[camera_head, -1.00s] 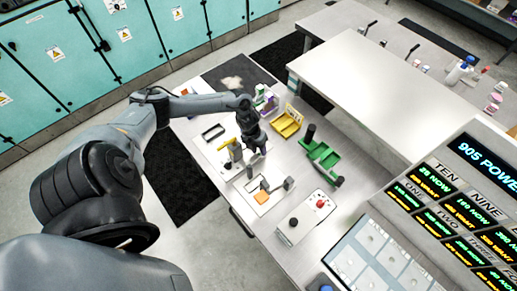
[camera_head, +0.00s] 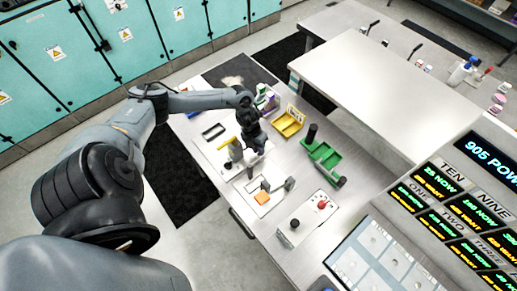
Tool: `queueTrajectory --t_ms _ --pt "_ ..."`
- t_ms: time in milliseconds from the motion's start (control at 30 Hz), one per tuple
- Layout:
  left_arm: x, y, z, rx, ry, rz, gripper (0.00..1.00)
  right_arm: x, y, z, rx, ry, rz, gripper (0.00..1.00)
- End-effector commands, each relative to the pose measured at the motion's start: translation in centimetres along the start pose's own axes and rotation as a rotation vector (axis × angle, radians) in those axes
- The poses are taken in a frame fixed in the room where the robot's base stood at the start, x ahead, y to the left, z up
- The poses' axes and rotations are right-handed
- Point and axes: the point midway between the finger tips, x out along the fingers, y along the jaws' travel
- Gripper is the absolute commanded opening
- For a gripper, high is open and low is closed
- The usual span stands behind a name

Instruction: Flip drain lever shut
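A small yellow lever-like bar (camera_head: 226,143) shows on a white module plate (camera_head: 212,158) on the left part of the bench; it looks like the drain lever, but its fitting is too small to make out. It slants up to the right. A grey cylindrical part (camera_head: 235,152) stands just below it. My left gripper (camera_head: 257,149) points down over the plate, just right of the yellow bar. A gap seems to separate them, though contact cannot be ruled out. Its fingertips are dark and too small to tell whether they are open. My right gripper is out of view.
A white module with an orange block (camera_head: 262,197) lies nearer, beside a box with a red button (camera_head: 322,204). A lit price-like panel (camera_head: 455,215) fills the right.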

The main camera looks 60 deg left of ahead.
Motion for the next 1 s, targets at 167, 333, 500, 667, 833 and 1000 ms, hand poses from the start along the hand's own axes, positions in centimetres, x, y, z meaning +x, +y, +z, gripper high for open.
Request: queueTrajectory --t_ms 167,333,500,667,833,1000 --pt "0.0 0.0 0.0 -0.001 0.000 0.000 0.38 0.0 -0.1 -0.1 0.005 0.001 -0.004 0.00" --pt "0.0 0.0 0.0 -0.001 0.000 0.000 0.38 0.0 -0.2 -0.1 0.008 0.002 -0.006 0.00" --pt "-0.6 0.0 0.1 0.000 -0.002 0.000 0.38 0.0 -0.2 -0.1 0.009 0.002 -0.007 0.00" --pt "-2.4 0.1 0.1 0.001 -0.002 0.002 0.38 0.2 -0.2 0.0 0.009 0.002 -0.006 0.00" --pt "-5.4 0.1 0.1 0.002 -0.003 0.003 0.38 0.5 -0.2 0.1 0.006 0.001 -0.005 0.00" --pt "-8.1 0.1 0.1 0.001 -0.003 0.003 0.38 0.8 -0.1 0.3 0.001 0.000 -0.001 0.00"
